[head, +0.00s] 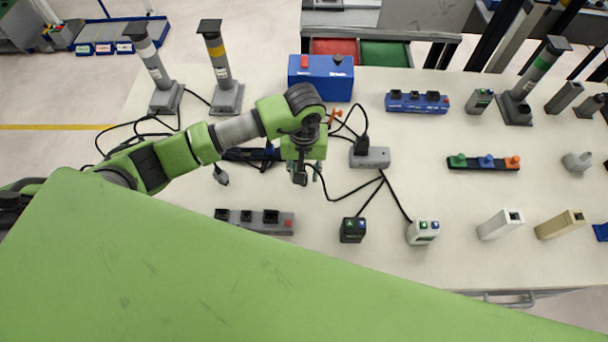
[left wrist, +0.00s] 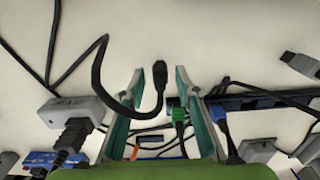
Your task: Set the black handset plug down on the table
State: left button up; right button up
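The black handset plug (left wrist: 160,75) is on the end of a curved black cable in the left wrist view. My left gripper (left wrist: 160,72) is open around it, with a finger on either side and a gap to each. Pale table surface shows behind the plug; I cannot tell whether it touches the table (head: 460,220). In the head view my left gripper (head: 300,178) points down over the middle-left of the table, and the plug cannot be made out there. My right gripper is not in view.
A grey block with a black plug in it (head: 369,158) is right of the gripper. A black rail (left wrist: 265,102) with green and blue plugs lies close by. A grey three-socket strip (head: 270,222) and a black box (head: 353,230) are in front. Cables cross the table.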

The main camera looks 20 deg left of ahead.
pick_arm(q)
notch_tip(320, 180, up, 9)
jog(key=b, duration=0.3)
jog(key=shift+r, duration=0.65)
jog(key=shift+s, duration=0.1)
